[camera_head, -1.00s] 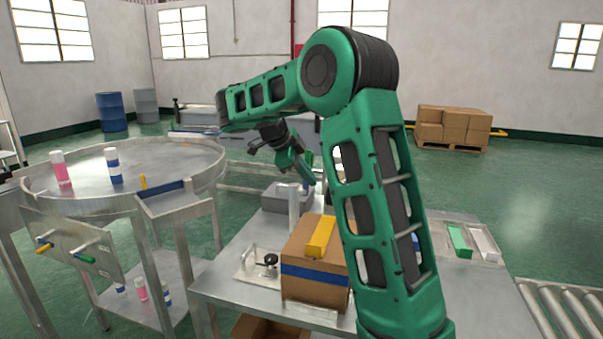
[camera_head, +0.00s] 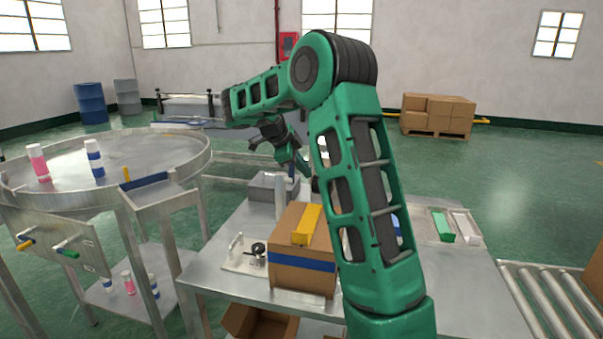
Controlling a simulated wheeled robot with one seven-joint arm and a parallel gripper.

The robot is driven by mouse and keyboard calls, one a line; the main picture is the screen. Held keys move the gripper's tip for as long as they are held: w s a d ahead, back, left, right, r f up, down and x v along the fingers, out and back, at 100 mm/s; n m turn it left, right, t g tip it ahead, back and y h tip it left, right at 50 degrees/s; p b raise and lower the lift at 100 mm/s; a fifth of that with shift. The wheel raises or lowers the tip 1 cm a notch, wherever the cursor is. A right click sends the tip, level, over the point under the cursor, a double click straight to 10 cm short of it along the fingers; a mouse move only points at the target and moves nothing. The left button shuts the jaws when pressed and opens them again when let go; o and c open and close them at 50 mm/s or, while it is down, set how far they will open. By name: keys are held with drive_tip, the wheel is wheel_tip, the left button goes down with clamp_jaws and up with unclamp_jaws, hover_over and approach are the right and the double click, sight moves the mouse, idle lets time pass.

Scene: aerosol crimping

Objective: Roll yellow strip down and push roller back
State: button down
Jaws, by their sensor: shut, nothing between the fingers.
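A yellow strip (camera_head: 307,225) lies on top of a brown cardboard box (camera_head: 300,285), which has a blue band around its side. The box stands on the metal worktable (camera_head: 228,297). Left of the box is a light plate with a handle and a round black part (camera_head: 258,248); I cannot tell whether this is the roller. My gripper (camera_head: 304,170) is shut and empty, behind the box and above the table's far part. My arm hides part of the box's right side and the table behind it.
A grey block (camera_head: 272,186) and a pale upright post (camera_head: 280,198) stand behind the box. A tray (camera_head: 424,237) with green and white pieces is at the right. A round metal table (camera_head: 150,150) with bottles is at the left. A roller conveyor (camera_head: 540,300) is at the lower right.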

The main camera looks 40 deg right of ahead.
drive_tip(key=shift+w+d+r, duration=0.1)
drive_tip(key=shift+w+d, duration=0.55)
drive_tip(key=shift+d, duration=0.25)
